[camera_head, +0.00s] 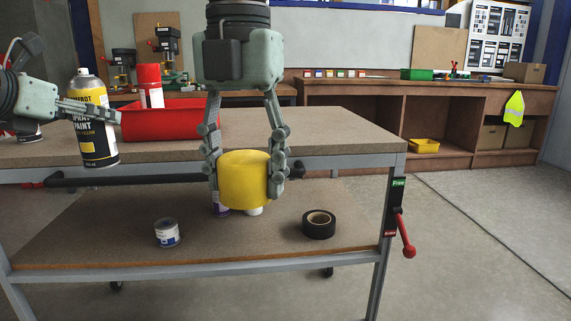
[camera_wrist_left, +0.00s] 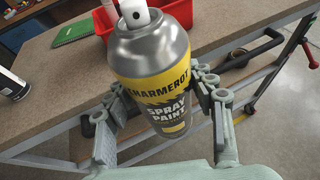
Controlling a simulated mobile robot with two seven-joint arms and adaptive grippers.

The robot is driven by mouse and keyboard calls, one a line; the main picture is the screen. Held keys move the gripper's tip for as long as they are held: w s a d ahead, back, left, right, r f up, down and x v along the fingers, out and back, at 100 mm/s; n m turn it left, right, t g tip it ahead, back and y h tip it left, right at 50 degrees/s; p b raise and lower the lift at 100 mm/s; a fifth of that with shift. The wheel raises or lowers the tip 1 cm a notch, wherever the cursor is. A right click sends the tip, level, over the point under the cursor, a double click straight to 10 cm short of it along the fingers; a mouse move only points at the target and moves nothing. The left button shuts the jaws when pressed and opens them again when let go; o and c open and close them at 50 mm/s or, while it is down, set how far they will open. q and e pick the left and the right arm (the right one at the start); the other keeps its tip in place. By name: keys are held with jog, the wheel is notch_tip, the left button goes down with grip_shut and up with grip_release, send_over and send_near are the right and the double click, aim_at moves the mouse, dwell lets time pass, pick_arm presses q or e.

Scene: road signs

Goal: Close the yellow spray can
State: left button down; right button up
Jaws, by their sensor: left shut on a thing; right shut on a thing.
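The spray paint can (camera_head: 97,147) is black and yellow with a silver top, upright at the left in the head view. My left gripper (camera_head: 92,110) is shut around its body. In the left wrist view the can (camera_wrist_left: 155,75) has a bare white nozzle (camera_wrist_left: 134,13) and no cap on it. My right gripper (camera_head: 244,172) hangs downward near the middle of the head view, its fingers shut on the sides of a yellow cap (camera_head: 244,181). The cap is to the right of the can and lower, apart from it, in front of the table's edge.
The workbench (camera_head: 345,137) bears a red bin (camera_head: 190,120) with a red-capped can (camera_head: 150,85) standing in it. A small tin (camera_head: 167,233) and a roll of black tape (camera_head: 319,225) are on the lower shelf. A red-handled lever (camera_head: 405,238) is at the right leg.

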pick_arm(q)
jog(key=s+d+f+m+g+h, duration=0.1)
jog(key=d+f+m+h, duration=0.1)
jog(key=d+f, duration=0.6)
jog(key=s+d+f+m+h, duration=0.1)
jog(key=d+f+h, duration=0.1)
jog(key=d+f, duration=0.6)
jog(key=s+d+f+m, duration=0.1)
jog(key=s+d+f, duration=0.3)
jog(key=s+f, duration=0.6)
notch_tip(320, 180, down, 3)
jog(key=shift+f+g, duration=0.1)
jog(key=shift+g, duration=0.2)
pick_arm(e)
jog(key=w+d+f+m, duration=0.3)
jog(key=d+f+m, duration=2.2)
jog(key=m, duration=0.8)
notch_tip(320, 180, down, 4)
jog(key=shift+w+d+r, duration=0.1)
jog(key=shift+w+d, duration=0.05)
pick_arm(q)
jog(key=shift+s, duration=0.1)
jog(key=s+d+f+m+g+h, duration=0.2)
jog(key=d+m+g+h, duration=0.4)
jog(key=d, duration=0.7)
jog(key=shift+d+m+g, duration=0.2)
jog(key=shift+m+g, duration=0.3)
jog(key=shift+m, duration=0.5)
jog(key=shift+f, duration=0.1)
